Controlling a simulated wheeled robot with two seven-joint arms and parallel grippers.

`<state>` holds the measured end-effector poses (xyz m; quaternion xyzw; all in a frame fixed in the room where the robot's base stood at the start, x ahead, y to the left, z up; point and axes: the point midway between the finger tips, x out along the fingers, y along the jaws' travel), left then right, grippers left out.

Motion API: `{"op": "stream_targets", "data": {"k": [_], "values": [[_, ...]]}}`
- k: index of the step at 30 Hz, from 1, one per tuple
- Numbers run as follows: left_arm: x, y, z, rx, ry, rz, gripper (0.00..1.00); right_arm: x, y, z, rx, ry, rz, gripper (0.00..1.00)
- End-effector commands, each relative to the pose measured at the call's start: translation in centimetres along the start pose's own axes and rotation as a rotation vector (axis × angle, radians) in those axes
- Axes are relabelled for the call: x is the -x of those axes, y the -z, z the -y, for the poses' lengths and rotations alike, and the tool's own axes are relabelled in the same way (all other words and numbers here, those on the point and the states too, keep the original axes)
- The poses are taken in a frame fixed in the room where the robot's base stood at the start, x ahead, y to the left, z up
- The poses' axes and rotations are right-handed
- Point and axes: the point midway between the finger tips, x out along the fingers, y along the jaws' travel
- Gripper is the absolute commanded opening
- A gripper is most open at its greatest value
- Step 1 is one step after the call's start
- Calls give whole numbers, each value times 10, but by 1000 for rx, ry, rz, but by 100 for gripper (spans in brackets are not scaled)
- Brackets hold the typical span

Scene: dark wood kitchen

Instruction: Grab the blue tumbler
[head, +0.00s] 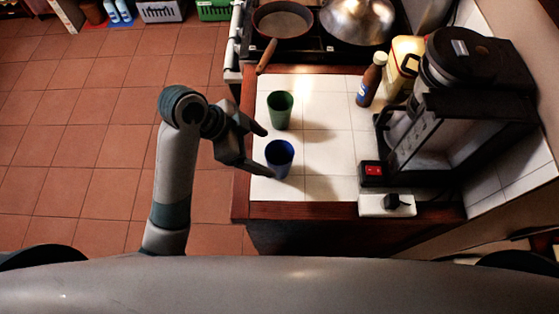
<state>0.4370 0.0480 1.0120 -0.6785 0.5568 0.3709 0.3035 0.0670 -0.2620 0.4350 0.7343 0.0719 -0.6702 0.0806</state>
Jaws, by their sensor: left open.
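The blue tumbler (280,158) stands upright on the white tiled counter (325,150), near its left edge. A green tumbler (280,110) stands upright just behind it. My left gripper (268,152) is open at the counter's left edge. One finger points toward the gap between the two tumblers and the other reaches to the near left side of the blue tumbler. I cannot tell whether that finger touches it. My right gripper is not in view.
A brown bottle (371,80), a yellow container (404,62) and a black coffee machine (465,100) stand on the right. A red switch (373,171) sits near the front. A pan (282,22) and a metal lid (357,18) are on the stove behind. The middle tiles are clear.

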Motion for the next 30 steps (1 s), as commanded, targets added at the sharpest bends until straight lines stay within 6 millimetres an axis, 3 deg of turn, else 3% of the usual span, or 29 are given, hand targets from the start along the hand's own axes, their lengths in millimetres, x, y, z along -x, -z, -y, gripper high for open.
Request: {"op": "stream_targets", "data": {"k": [6,10,23,30], "values": [[-36,1,-1,3,-4,1,80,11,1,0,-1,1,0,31],[-50,1,0,0,-2,0,80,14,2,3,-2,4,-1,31],[-56,0,0,-1,0,1,80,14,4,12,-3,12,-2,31],[-68,6,-1,2,-3,0,80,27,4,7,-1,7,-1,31]]}}
